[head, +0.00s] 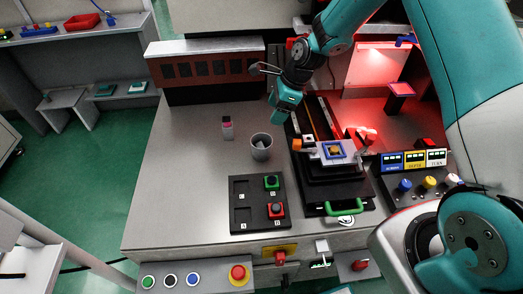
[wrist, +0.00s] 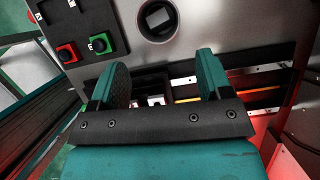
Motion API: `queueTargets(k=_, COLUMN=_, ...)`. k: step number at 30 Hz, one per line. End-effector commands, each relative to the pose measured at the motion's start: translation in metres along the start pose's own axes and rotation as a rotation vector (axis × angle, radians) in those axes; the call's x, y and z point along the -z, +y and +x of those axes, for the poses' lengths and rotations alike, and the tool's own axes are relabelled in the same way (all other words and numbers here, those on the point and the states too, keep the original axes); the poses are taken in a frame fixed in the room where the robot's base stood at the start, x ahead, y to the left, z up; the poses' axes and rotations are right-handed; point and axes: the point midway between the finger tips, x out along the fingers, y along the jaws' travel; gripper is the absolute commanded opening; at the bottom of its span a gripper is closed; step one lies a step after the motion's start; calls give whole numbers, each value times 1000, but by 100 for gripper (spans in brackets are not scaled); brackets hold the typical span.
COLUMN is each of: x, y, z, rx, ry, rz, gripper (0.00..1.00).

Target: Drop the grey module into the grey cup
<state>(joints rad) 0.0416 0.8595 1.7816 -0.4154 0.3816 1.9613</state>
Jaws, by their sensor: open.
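The grey cup (head: 261,147) stands upright on the steel table, left of the black slide. It also shows at the top of the wrist view (wrist: 176,32). A light grey square piece, which looks like the grey module (wrist: 158,17), lies inside the cup. In the head view a pale shape shows inside the cup's mouth. My gripper (head: 278,112) is above the table, behind and slightly right of the cup. In the wrist view my gripper (wrist: 164,78) has its two teal fingers wide apart with nothing held between them.
A black tray (head: 241,213) with red and green button blocks sits in front of the cup. A small pink-and-white bottle (head: 227,128) stands to its left. The black slide with a blue-white fixture (head: 335,152) stands right. The table's left side is clear.

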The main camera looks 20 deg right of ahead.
Motion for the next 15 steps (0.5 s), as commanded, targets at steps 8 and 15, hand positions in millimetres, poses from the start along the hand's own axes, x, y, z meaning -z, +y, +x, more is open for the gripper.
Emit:
queueTargets(k=8, x=1, y=-1, z=-73, rx=5, ry=0, rz=0, gripper=72)
queueTargets(k=15, x=0, y=0, z=-112, rx=1, ry=0, rz=0, gripper=72)
